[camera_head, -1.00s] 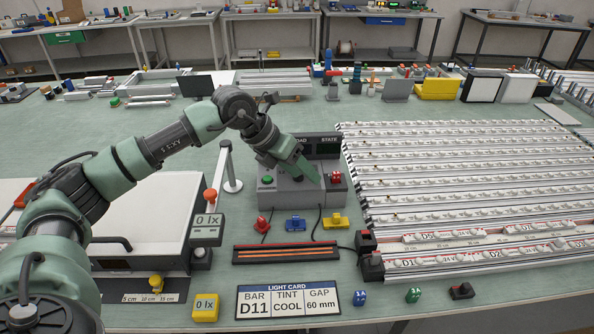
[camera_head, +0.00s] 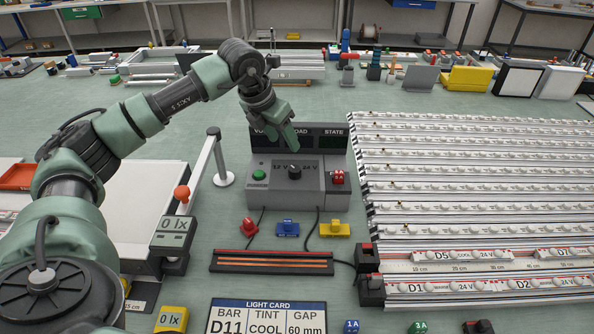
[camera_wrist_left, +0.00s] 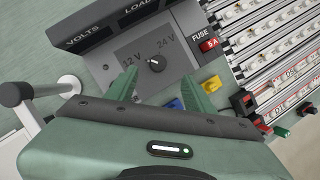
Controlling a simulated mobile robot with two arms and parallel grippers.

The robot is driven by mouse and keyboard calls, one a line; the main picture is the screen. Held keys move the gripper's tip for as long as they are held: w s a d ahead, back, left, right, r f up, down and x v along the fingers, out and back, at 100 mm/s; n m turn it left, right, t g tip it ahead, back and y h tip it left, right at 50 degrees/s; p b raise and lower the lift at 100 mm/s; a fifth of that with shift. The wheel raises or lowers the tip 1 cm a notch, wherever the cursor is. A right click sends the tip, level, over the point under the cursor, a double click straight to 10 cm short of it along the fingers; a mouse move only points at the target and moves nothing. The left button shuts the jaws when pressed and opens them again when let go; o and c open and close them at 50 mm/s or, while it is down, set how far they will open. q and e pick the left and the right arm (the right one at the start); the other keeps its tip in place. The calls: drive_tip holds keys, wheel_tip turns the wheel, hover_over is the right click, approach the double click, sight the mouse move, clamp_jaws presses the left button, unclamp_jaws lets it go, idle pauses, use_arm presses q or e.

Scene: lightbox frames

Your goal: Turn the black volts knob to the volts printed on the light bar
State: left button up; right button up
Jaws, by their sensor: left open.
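The black volts knob (camera_head: 294,172) sits on the front panel of the grey power supply (camera_head: 330,198), between the printed marks 12 V and 24 V. In the left wrist view the knob (camera_wrist_left: 155,64) has a white pointer line, which seems to point toward 12 V. My left gripper (camera_head: 293,146) is above and behind the knob, apart from it. In the left wrist view its two green fingers (camera_wrist_left: 161,88) are spread open with nothing between them. The light bars (camera_head: 462,288) lie at the right; the card (camera_head: 266,318) reads BAR D11. My right gripper is not in view.
A green button (camera_head: 259,174) and a red fuse (camera_head: 338,177) flank the knob. Red (camera_head: 249,227), blue (camera_head: 287,228) and yellow (camera_head: 334,230) connectors lie in front. A post with an arm (camera_head: 222,178) stands left of the supply.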

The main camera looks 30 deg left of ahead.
use_arm(q)
drive_tip(key=b, duration=0.3)
approach(294, 169)
drive_tip(key=f, duration=0.1)
drive_tip(key=x, duration=0.2)
drive_tip(key=p+x, duration=0.1)
drive_tip(key=x, duration=0.3)
drive_tip(key=shift+w+d+f+p, duration=0.1)
drive_tip(key=shift+w+f+p, duration=0.2)
drive_tip(key=shift+w, duration=0.1)
drive_tip(key=shift+w+f, duration=0.2)
drive_tip(key=shift+f, duration=0.4)
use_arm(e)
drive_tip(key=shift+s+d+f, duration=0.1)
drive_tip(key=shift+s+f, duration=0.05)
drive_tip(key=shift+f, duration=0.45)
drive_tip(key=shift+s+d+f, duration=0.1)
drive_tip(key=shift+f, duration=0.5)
use_arm(q)
clamp_jaws()
